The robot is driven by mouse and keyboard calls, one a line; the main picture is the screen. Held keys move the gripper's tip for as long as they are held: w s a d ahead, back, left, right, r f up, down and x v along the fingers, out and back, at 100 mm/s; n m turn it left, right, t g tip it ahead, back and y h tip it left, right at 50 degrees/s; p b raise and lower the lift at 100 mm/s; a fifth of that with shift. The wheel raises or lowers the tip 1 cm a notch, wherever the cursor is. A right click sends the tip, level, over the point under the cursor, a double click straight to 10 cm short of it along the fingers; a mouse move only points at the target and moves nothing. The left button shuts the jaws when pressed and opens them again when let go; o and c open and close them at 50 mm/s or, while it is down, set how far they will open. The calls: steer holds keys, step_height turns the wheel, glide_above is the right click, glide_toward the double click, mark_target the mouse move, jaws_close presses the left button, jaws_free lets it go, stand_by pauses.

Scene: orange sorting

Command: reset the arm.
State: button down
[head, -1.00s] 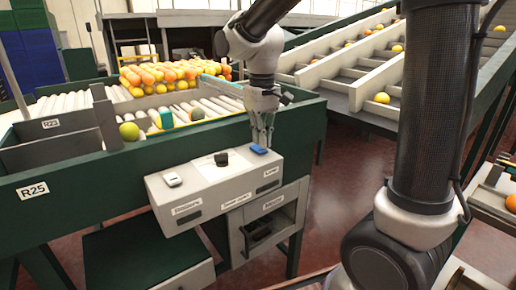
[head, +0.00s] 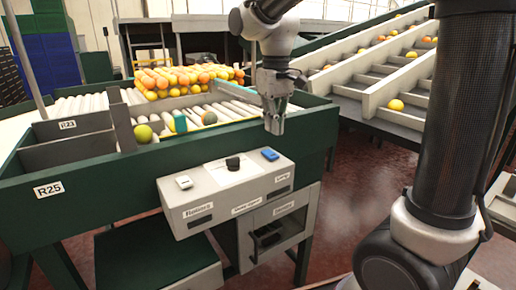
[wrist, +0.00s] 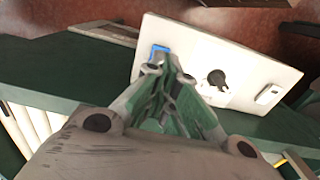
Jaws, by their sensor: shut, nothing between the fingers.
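My gripper (head: 274,125) hangs pointing down over the front edge of the sorting table, shut and empty. In the head view it is above and behind the grey control box (head: 215,205). The box carries a white button (head: 184,182), a black knob (head: 233,163) and a blue button (head: 270,154) on top. In the wrist view my closed fingers (wrist: 170,75) are in front of the box, with the blue button (wrist: 158,52) partly hidden by them. The black knob (wrist: 217,78) and the white button (wrist: 269,94) lie to the right.
Many oranges (head: 185,79) are piled behind. A sloped conveyor (head: 375,85) stands at the right. An open drawer compartment (head: 268,238) is below the box.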

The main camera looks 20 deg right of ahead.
steer(key=shift+w, duration=0.1)
steer(key=shift+s+d+f, duration=0.3)
steer(key=shift+s+f, duration=0.3)
steer(key=shift+s, duration=0.05)
steer(key=shift+s+d+f, duration=0.3)
steer(key=shift+s+f, duration=0.25)
steer(key=shift+s, duration=0.05)
steer(key=s+d+r+m+t, duration=0.1)
steer(key=s+d+m+t, duration=0.2)
steer(key=s+d, duration=1)
steer(key=s+t, duration=0.1)
steer(key=s, duration=0.2)
steer(key=shift+s+d+r+m, duration=0.3)
steer(key=shift+s+d+r, duration=0.05)
steer(key=shift+r, duration=0.05)
